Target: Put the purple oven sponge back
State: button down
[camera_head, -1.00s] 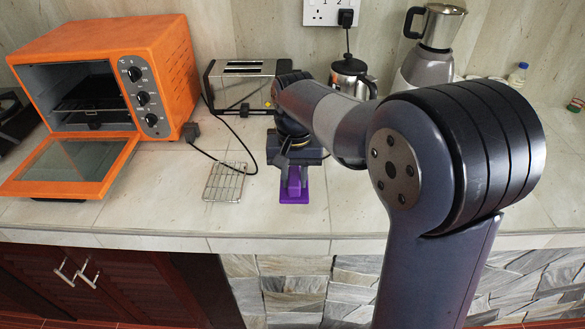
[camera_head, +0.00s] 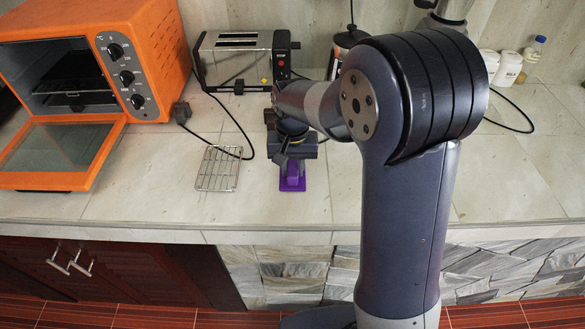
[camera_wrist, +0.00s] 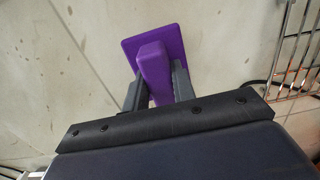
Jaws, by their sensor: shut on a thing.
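The purple oven sponge (camera_head: 291,181) is a flat purple pad with a raised handle block, at the front of the counter in the head view. My gripper (camera_head: 291,168) is above it, pointing down. In the wrist view the sponge (camera_wrist: 172,45) shows its pad and handle, and the two fingers of my gripper (camera_wrist: 156,88) are shut on the handle from both sides. Whether the pad touches the counter is hard to tell. The orange toaster oven (camera_head: 150,50) stands at the left with its door (camera_head: 55,157) folded down open and a rack inside.
A wire rack (camera_head: 218,169) lies on the counter just left of my gripper. A toaster (camera_head: 238,60) stands behind, with a black cable running forward. Bottles (camera_head: 530,58) stand at the back right. The counter's front edge is close, and the right counter is fairly clear.

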aim_at(292, 167)
jog(key=shift+f, duration=0.4)
jog(key=shift+f, duration=0.15)
jog(key=c, duration=1.2)
grip_release()
jog(key=shift+o, duration=0.2)
notch_tip(292, 167, up, 12)
